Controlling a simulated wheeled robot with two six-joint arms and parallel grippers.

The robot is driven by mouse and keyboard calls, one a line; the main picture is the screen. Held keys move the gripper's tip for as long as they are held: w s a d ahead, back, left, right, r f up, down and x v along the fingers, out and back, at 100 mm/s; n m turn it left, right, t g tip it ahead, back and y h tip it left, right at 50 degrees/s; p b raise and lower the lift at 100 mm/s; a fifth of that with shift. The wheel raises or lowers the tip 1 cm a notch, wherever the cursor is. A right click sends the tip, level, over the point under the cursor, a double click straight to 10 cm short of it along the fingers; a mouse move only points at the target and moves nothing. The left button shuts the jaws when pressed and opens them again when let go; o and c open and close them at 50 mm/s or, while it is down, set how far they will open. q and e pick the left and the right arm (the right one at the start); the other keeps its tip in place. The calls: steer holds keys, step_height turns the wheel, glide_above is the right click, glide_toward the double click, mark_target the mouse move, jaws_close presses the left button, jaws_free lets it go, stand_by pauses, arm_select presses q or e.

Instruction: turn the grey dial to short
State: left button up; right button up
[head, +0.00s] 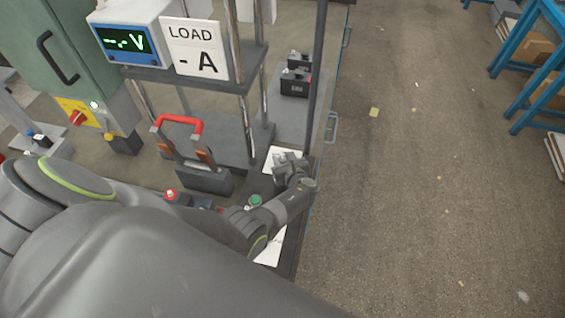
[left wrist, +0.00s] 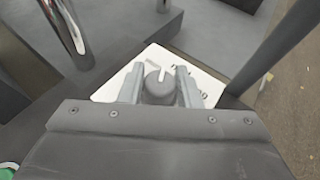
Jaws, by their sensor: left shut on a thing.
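The grey dial (left wrist: 159,86) is a round knob with a white pointer line on its top. In the left wrist view it stands on a white plate (left wrist: 208,84) with dark print too blurred to read. The pointer line leans a little to the right of straight up. My left gripper (left wrist: 160,87) is shut on the dial, one finger on each side. In the head view my left gripper (head: 288,163) is over the white plate (head: 270,158) and hides the dial. My right gripper is not in view.
A red-handled switch (head: 182,124) stands left of my left gripper. A green button (head: 255,200) and a red button (head: 171,194) are nearer. A meter (head: 125,40) reads "-.-V" beside a "LOAD - A" sign (head: 195,50). A dark post (head: 317,80) rises close by. Floor at right is open.

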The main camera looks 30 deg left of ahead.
arm_select(q)
steer(key=n+g+b, duration=0.1)
steer(key=n+g+y+b, duration=0.1)
steer(key=shift+w+f+y+b, duration=0.15)
steer(key=shift+w+y+b, duration=0.05)
steer(key=shift+y+b, duration=0.1)
steer(key=shift+r+n+g+y+b, duration=0.25)
steer(key=shift+n+g+y+b, duration=0.25)
steer(key=shift+n+g+b, duration=0.7)
steer(key=o, duration=1)
steer(key=shift+s, duration=0.15)
steer(key=shift+c, duration=0.2)
